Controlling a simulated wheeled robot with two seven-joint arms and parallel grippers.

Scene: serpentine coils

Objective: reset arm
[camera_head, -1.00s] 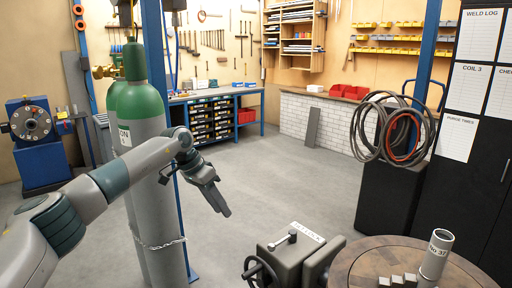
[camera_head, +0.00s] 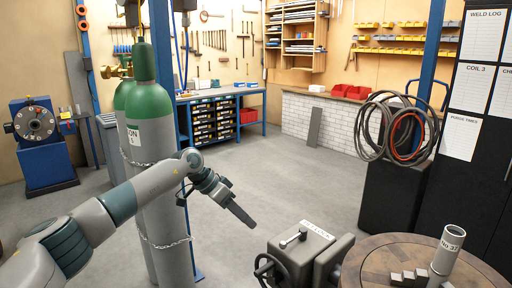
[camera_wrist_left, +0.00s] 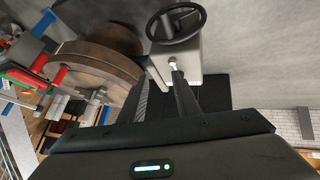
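My left gripper (camera_head: 240,212) hangs in the air in the middle of the head view, right of the gas cylinders and above the bare floor. Its arm comes in from the lower left. In the left wrist view its two dark fingers (camera_wrist_left: 160,84) stand apart with nothing seen between them. My right gripper is in neither view.
Green-topped gas cylinders (camera_head: 150,150) stand close behind my left arm, with a chain around them. A round wooden table (camera_head: 375,262) with a metal tube (camera_head: 447,250) and small blocks is at the lower right. Coiled hoses (camera_head: 395,128) lie on a black stand. The middle floor is clear.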

